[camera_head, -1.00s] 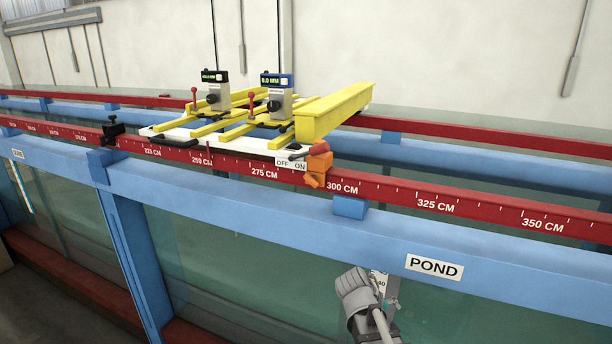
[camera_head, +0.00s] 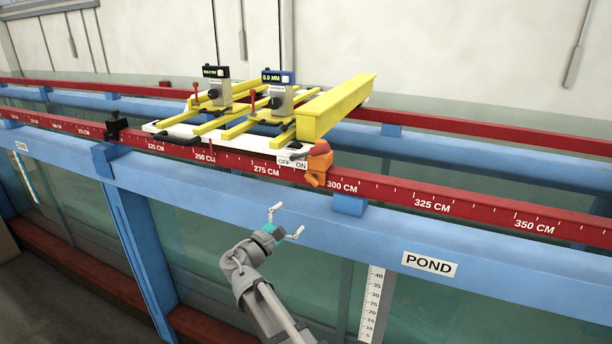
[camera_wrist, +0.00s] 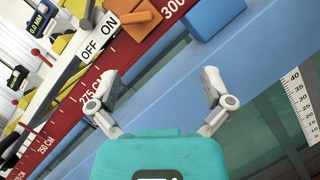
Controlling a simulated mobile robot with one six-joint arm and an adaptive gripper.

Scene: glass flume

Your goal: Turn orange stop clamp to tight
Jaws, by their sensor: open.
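The orange stop clamp (camera_head: 319,166) sits on the red scale rail (camera_head: 432,203) just left of the 300 CM mark, beside the right end of the carriage. A small orange knob (camera_head: 313,181) juts from its lower front. In the wrist view the clamp (camera_wrist: 143,22) is at the top, partly cut off by the frame edge. My gripper (camera_head: 286,221) is open and empty, in front of the blue beam, below and left of the clamp. In the wrist view my two fingers (camera_wrist: 159,88) are spread with nothing between them. Whether the clamp is tight cannot be seen.
The carriage carries yellow bars (camera_head: 336,106) and two gauges. A blue block (camera_head: 349,205) sits on the beam right of the clamp. A black clamp (camera_head: 116,129) is further left.

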